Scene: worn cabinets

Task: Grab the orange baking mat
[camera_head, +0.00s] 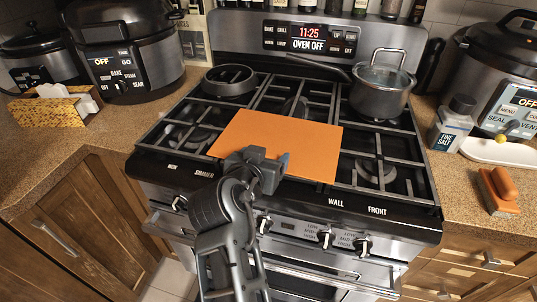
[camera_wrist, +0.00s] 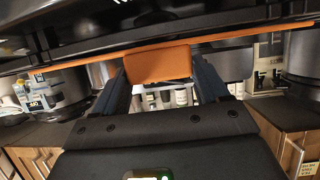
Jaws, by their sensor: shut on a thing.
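The orange baking mat (camera_head: 290,138) is a flat rectangle over the front middle of the stove's grates in the head view. My gripper (camera_head: 268,160) is at the mat's front edge, left of its middle. In the wrist view the mat (camera_wrist: 160,62) shows as a thin orange strip with a piece between the two dark fingers. My gripper (camera_wrist: 160,75) is shut on that edge. The fingertips are partly hidden by the mat.
The stove (camera_head: 350,160) has a lidded pot (camera_head: 380,90) at back right and a dark round pan (camera_head: 229,80) at back left. Multicookers stand on both counters. A salt shaker (camera_head: 452,125) and an orange-handled brush (camera_head: 500,190) sit at right. Knobs line the stove's front.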

